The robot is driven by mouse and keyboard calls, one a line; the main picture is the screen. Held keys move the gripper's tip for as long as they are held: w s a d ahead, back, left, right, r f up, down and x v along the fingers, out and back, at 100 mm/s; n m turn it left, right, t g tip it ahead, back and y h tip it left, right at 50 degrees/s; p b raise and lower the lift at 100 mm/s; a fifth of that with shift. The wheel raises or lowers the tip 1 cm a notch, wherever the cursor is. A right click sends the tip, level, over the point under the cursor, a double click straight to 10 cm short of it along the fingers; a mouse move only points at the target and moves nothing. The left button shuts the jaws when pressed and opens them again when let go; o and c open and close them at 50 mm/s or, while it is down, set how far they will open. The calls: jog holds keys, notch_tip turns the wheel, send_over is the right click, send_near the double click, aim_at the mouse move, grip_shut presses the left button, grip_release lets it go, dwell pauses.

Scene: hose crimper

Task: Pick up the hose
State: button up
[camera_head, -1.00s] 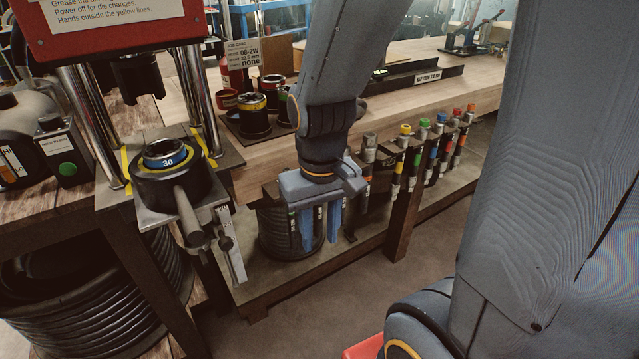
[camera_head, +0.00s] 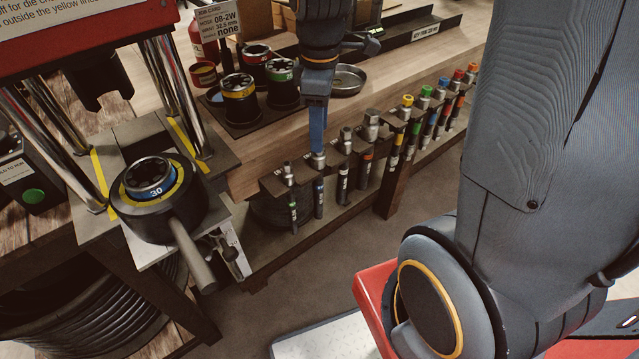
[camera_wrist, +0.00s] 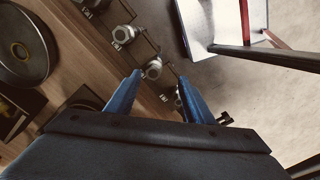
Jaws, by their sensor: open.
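Several short dark hoses with metal end fittings hang upright in a rack (camera_head: 268,186) along the bench front. The leftmost hose (camera_head: 292,205) has a green band. Hoses with orange, yellow, green, blue and red bands stand further right.
A crimper (camera_head: 160,195) with a blue ring marked 30 and a protruding handle stands at left. Die cups (camera_head: 240,98), a round metal dish (camera_head: 348,80) and a job card (camera_head: 218,22) are on the bench behind the rack. Open floor (camera_head: 330,265) lies in front.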

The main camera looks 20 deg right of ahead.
jog(key=w+r+n, duration=0.1)
jog(key=n, duration=0.1)
jog(key=shift+w+n, duration=0.1)
jog(key=shift+n, duration=0.2)
jog(key=shift+w+r+n+p, duration=0.1)
jog(key=shift+w+n+p, duration=0.05)
jog(key=shift+n+p, duration=0.15)
jog(key=shift+f, duration=0.25)
jog(key=shift+d+f+p, duration=0.1)
jog(key=shift+f+p, duration=0.85)
jog(key=shift+f, duration=2.7)
grip_shut()
jog(key=shift+r, duration=0.1)
